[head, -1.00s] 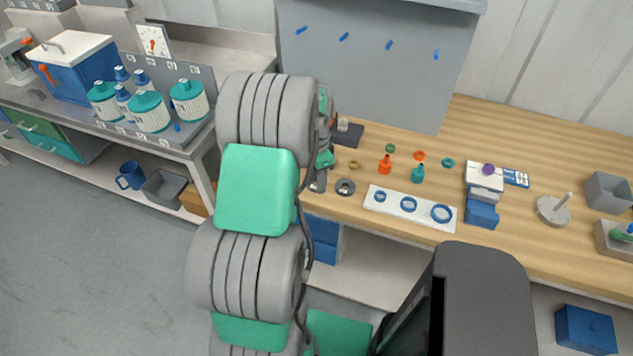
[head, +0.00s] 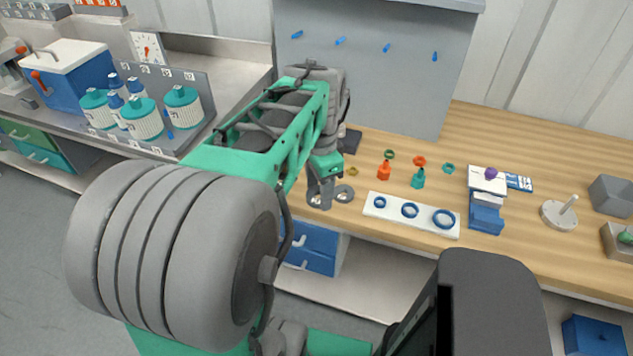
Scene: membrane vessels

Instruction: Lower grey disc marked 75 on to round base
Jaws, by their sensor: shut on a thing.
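My gripper (head: 323,197) points down at the left part of the wooden bench. It is shut on a small grey disc (head: 315,202), seen low between the fingers and partly hidden by them. A second grey ring-like piece (head: 344,193) is just right of the fingers; I cannot tell whether it touches them. No number 75 is legible on either. A pale round base (head: 553,217) with a tilted peg stands on the bench far to the right, apart from my gripper, with nothing on its peg.
A white strip with blue rings (head: 380,213) lies right of my gripper. An orange bottle (head: 385,171) and a teal bottle (head: 418,180) stand behind it. A blue and white block stack (head: 487,205) stands between strip and base. A grey panel (head: 370,70) rises behind.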

